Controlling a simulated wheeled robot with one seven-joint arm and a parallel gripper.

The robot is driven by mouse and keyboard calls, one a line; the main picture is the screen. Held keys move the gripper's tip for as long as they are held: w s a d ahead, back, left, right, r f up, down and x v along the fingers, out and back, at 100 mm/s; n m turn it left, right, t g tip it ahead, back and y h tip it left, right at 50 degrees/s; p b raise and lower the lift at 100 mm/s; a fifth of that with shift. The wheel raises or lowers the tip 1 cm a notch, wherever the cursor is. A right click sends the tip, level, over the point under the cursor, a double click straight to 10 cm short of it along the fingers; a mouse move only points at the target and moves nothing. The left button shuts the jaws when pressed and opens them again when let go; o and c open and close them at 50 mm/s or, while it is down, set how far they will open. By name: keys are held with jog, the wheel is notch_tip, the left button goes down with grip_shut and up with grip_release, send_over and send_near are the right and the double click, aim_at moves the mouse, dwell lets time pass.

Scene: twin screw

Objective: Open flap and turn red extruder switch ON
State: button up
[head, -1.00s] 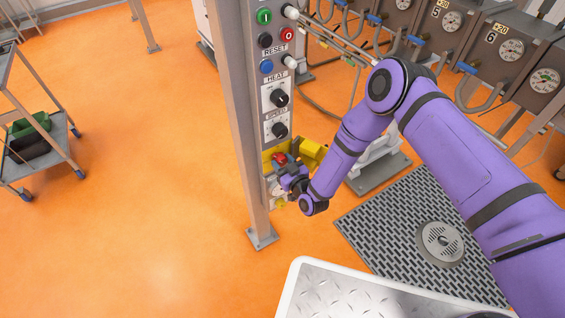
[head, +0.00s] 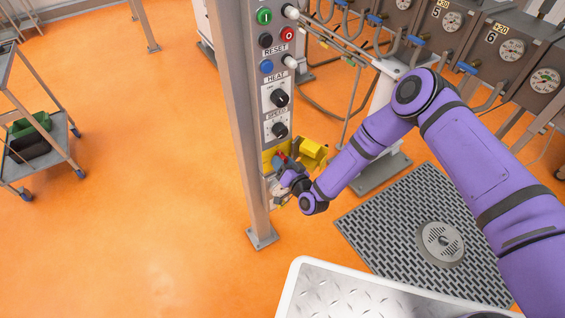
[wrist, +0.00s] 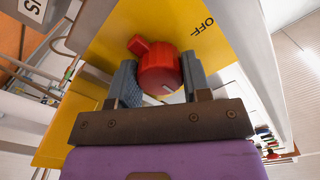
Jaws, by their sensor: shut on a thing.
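The red extruder switch (wrist: 160,72) sits on a yellow plate (wrist: 110,42) in the wrist view. Its handle points to the upper left, and a white mark shows on its lower side. The word OFF is printed to its upper right. My gripper (wrist: 158,64) has its two grey fingers on either side of the switch and is shut on it. In the head view the red switch (head: 281,156) is small and partly hidden by my gripper (head: 284,167). The yellow flap (head: 313,148) stands open, swung out to the right of the switch.
The grey control post (head: 236,110) rises beside the switch, with buttons and the HEAT and SPEED knobs (head: 279,97) above it. A floor grate (head: 380,220) and grey machine units (head: 500,45) lie to the right. A cart (head: 60,125) stands far left. The orange floor between is clear.

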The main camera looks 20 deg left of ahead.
jog(key=shift+s+f, duration=0.1)
dwell(0.3)
jog(key=o, duration=0.9)
jog(key=shift+d, duration=0.1)
jog(key=v, duration=1)
jog(key=shift+s+d, duration=0.2)
jog(key=shift+s, duration=0.1)
